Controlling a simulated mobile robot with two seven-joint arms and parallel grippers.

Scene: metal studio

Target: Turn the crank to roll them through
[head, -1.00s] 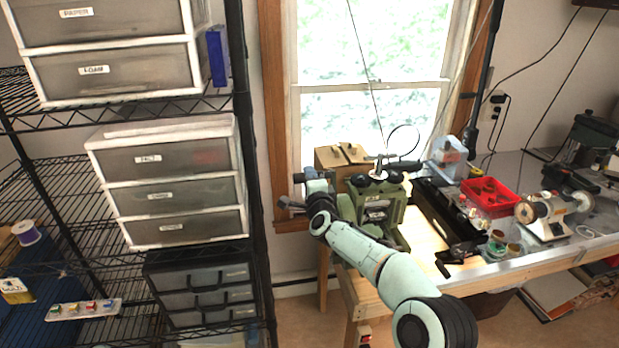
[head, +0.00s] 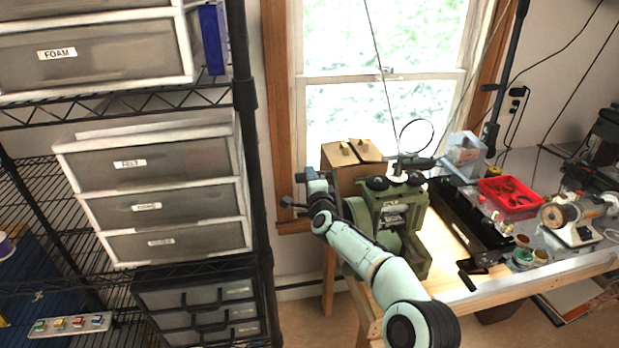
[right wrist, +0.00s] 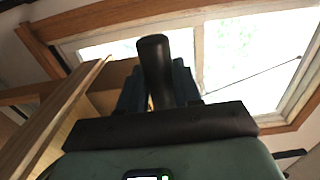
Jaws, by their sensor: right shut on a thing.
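The green rolling mill (head: 412,222) stands at the left end of the workbench, in the middle of the head view. My right arm reaches up across its left side. My right gripper (head: 302,203) is beside the mill's left, in front of the window frame. In the right wrist view a dark upright cylindrical handle (right wrist: 154,68), apparently the crank's grip, stands between the two fingers (right wrist: 158,92), and the gripper is shut on it. My arm hides most of the crank in the head view. I cannot tell whether anything is between the rollers. My left gripper is not in view.
The workbench (head: 462,296) carries a red tray (head: 508,207), a small motor tool (head: 573,220) and jars. A wooden box (head: 347,172) stands behind the mill. A black wire shelf with drawer units (head: 160,205) rises close on the left. The window is behind.

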